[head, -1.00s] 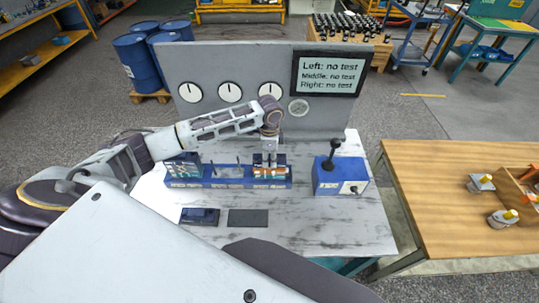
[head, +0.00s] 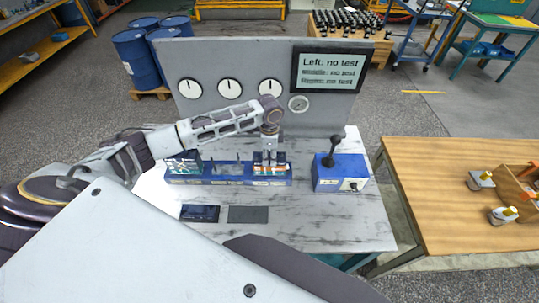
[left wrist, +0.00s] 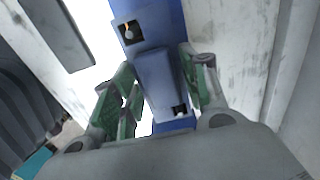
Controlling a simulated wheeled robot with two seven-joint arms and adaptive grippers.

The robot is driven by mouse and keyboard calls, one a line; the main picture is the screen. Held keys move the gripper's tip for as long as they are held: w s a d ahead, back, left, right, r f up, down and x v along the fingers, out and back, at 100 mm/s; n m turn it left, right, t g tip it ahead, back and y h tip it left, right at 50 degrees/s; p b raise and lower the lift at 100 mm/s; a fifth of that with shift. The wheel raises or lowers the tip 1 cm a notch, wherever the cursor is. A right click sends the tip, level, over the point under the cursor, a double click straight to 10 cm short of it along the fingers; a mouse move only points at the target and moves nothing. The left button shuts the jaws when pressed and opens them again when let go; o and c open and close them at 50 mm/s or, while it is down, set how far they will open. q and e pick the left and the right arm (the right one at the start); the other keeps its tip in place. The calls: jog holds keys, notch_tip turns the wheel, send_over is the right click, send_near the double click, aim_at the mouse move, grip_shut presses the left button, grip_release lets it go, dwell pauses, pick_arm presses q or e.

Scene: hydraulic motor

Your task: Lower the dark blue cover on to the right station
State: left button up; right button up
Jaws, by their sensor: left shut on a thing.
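The long blue base with three stations (head: 228,181) lies on the marble-topped table. My left gripper (head: 268,162) points straight down over its right station, at the right end. In the left wrist view, the dark blue cover (left wrist: 158,80) sits between the gripper's green-padded fingers (left wrist: 158,88), which are shut on it. The blue base (left wrist: 165,18) shows behind it in that view. The head view does not clearly show whether the cover touches the station. The left station (head: 185,163) stands at the base's other end. My right gripper is out of view.
A blue box with a black lever (head: 340,178) stands just right of the base. Two flat dark pads lie in front, a dark blue one (head: 200,214) and a grey one (head: 248,214). The gauge panel (head: 230,105) with its display (head: 328,72) stands behind.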

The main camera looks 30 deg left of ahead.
pick_arm(q)
jog(key=shift+f, duration=0.45)
dwell(0.7)
jog(key=o, duration=1.5)
jog(key=shift+f, duration=0.1)
jog(key=shift+r, duration=6.05)
